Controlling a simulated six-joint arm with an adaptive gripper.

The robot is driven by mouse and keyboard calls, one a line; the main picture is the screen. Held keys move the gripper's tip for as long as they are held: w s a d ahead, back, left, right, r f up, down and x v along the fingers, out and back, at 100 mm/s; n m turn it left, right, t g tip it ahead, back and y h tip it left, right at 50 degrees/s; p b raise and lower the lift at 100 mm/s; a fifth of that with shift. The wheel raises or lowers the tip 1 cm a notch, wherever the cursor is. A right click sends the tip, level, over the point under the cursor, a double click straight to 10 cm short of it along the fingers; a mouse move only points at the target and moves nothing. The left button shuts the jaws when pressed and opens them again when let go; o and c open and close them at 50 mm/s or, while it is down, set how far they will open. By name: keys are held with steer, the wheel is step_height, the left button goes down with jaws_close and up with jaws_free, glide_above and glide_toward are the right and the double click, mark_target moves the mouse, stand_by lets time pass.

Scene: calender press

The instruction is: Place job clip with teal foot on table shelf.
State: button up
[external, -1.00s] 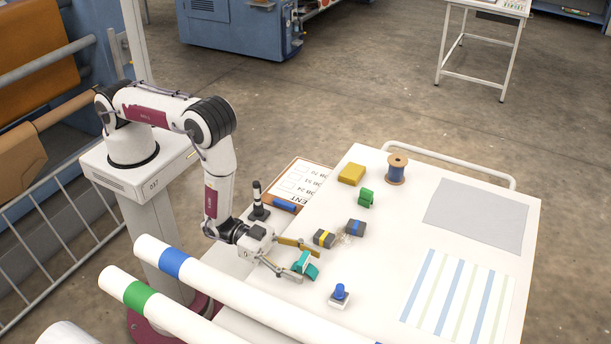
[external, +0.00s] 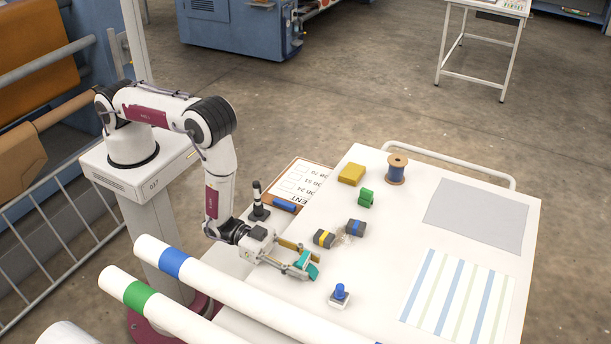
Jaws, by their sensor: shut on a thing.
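The clip with the teal foot (external: 312,271) is on the white table (external: 395,245) near its left side, as seen in the external view. My gripper (external: 302,262) is shut on it, with a finger on each side. The fingers hide part of the clip, and I cannot tell whether it still touches the table. I cannot clearly make out which surface is the table shelf.
Close to my gripper are a yellow-banded grey block (external: 324,239), a blue-banded grey block (external: 355,228) and a blue-knobbed piece (external: 340,296). A green clip (external: 366,199), yellow block (external: 351,174) and spool (external: 396,171) stand farther back. White rolls (external: 215,285) lie in front.

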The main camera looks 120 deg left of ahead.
mark_target(303, 257)
steer(key=shift+r, duration=0.15)
steer(key=shift+r, duration=4.85)
steer(key=shift+f, duration=0.15)
